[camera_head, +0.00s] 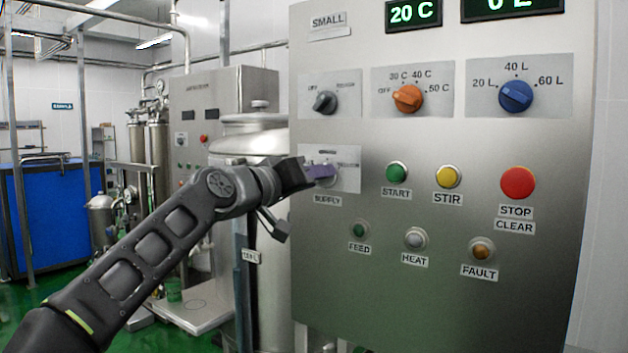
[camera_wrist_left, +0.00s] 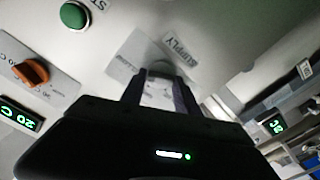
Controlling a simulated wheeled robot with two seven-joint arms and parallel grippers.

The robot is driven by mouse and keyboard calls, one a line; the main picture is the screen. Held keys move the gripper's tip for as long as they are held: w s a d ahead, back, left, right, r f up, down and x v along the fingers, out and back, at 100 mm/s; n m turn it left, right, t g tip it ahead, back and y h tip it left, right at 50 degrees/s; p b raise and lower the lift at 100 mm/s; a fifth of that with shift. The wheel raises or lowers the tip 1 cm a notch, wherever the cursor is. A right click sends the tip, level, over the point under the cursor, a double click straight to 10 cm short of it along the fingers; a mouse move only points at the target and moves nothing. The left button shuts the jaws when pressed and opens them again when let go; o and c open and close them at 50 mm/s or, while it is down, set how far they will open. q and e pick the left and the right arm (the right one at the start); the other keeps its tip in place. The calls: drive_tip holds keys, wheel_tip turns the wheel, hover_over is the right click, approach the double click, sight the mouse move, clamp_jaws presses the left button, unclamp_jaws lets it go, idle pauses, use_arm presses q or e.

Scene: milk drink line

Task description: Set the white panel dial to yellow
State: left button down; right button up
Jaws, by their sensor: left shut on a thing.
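The white dial (camera_head: 334,169) sits on a small pale plate (camera_head: 349,178) above the SUPPLY label, at the left of the steel panel. My left gripper (camera_head: 322,172) reaches in from the left and is shut on this dial, covering most of it in the head view. In the left wrist view, the two dark fingers of my gripper (camera_wrist_left: 158,95) stand on both sides of the white dial (camera_wrist_left: 160,71). Which mark the dial points to is hidden, and the plate's lettering is too small to read. My right gripper is not in view.
The START button (camera_head: 397,172), STIR button (camera_head: 448,175) and red STOP button (camera_head: 517,182) stand out right of my gripper. A steel tank (camera_head: 262,141) stands behind my arm.

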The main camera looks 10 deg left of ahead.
use_arm(q)
drive_tip(key=shift+f, duration=0.15)
drive_tip(key=c, duration=0.9)
unclamp_jaws()
drive_tip(key=b+v, duration=0.3)
drive_tip(key=v, duration=0.4)
drive_tip(key=shift+s, duration=0.35)
drive_tip(key=shift+a, duration=0.1)
